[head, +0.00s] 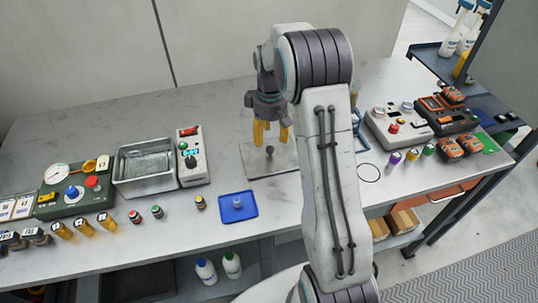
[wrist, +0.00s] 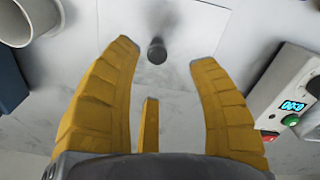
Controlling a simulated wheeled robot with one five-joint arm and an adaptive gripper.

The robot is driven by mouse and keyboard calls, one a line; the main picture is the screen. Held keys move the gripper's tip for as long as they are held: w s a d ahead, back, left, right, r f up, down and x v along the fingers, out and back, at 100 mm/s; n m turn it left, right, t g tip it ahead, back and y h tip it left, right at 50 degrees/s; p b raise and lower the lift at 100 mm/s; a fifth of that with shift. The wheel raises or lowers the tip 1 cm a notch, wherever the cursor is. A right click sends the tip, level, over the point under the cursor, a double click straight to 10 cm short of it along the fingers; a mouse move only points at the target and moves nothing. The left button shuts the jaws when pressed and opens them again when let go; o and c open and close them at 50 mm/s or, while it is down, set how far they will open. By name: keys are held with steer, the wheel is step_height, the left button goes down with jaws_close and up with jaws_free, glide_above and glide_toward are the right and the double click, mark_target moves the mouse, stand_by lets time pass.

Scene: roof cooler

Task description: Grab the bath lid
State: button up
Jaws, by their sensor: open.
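The bath lid is a flat pale metal plate (head: 284,164) with a dark round knob (head: 269,150) standing up from its middle. It lies on the bench, left of my arm. In the wrist view the plate (wrist: 205,22) is at the top, with its knob (wrist: 157,50) between my fingertips. My gripper (head: 271,141) is above the lid, pointing down. Its yellow fingers (wrist: 164,52) are spread on either side of the knob, with nothing held. I cannot tell how far above the knob they are. Part of the lid is hidden by my arm.
The open metal bath (head: 125,181) stands left of the lid, beside a control box (head: 191,170) with a lit display. A blue tray (head: 250,210) holding a small jar is in front. Small bottles line the bench's front. Instruments crowd the right side.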

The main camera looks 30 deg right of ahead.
mark_target(270, 148)
steer(key=shift+w+r+n, duration=0.15)
steer(key=shift+w+n, duration=0.05)
steer(key=shift+n, duration=0.4)
steer(key=shift+s+a+n, duration=0.1)
steer(key=shift+n, duration=0.9)
steer(key=shift+f, duration=0.25)
steer(key=shift+n, duration=0.3)
steer(key=shift+w+d+f+p, duration=0.15)
steer(key=shift+f+p, duration=0.2)
steer(key=shift+f, duration=1.4)
steer(key=shift+w+d+f+p, duration=0.1)
steer(key=shift+f+p, duration=0.2)
steer(key=shift+f, duration=1.4)
steer(key=shift+s, duration=0.1)
jaws_close()
